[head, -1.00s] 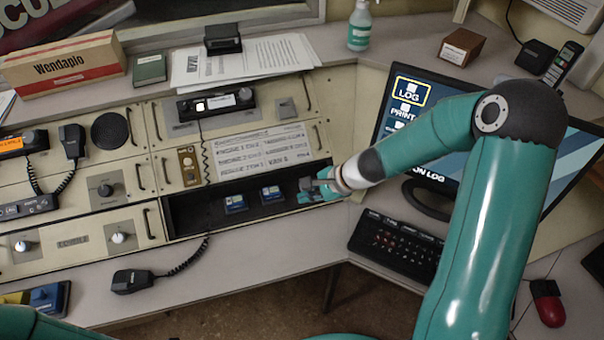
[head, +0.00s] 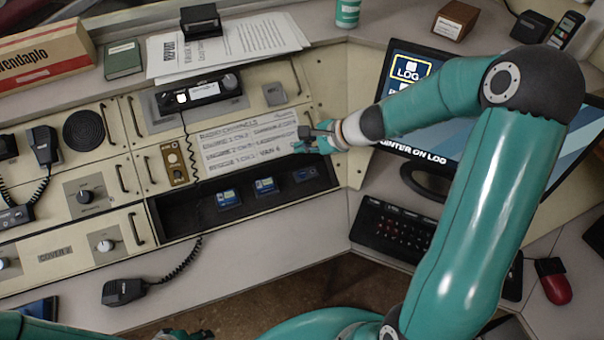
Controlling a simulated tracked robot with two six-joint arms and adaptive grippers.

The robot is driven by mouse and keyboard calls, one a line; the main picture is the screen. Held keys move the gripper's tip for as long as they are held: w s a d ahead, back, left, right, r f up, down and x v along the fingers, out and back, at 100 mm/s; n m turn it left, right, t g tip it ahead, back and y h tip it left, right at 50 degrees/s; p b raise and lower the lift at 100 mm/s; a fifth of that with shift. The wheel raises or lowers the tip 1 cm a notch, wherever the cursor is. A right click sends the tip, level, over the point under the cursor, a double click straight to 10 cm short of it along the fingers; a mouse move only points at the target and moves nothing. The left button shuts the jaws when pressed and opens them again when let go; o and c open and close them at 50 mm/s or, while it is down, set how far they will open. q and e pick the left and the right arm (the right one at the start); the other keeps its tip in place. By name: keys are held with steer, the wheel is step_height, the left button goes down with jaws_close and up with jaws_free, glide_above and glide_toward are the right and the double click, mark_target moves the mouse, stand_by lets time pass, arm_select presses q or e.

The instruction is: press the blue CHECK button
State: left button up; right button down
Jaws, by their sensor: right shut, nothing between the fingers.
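Three small blue-faced buttons sit in a dark recess (head: 180,222) of the console: a left one (head: 228,198), a middle one (head: 265,186) and a darker right one (head: 305,174). Their lettering is too small to read, so I cannot tell which is CHECK. My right gripper (head: 318,140) is shut and empty. In the picture it lies just above the right button, over the right edge of the printed channel panel (head: 250,141), apart from the buttons. A dark part at the bottom edge seems to be my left gripper (head: 183,333), mostly cut off; its fingers are unclear.
A corded handset (head: 123,291) lies on the desk below the recess. A monitor (head: 420,160) and a black keyboard (head: 395,229) stand right, partly behind my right arm. A red mouse (head: 553,281) is farther right. The desk strip before the recess is mostly clear.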

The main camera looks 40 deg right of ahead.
mark_target(304, 175)
step_height(304, 175, down, 7)
steer(key=b, duration=0.5)
steer(key=shift+b, duration=0.3)
steer(key=shift+f+b, duration=0.4)
stand_by(0.6)
steer(key=shift+f+b, duration=0.35)
steer(key=shift+b, duration=0.15)
steer(key=shift+s+f+b, duration=0.1)
steer(key=shift+f+b, duration=0.3)
steer(key=shift+b, duration=0.1)
stand_by(0.5)
steer(key=shift+r, duration=0.15)
stand_by(0.3)
steer(key=shift+r+p, duration=0.7)
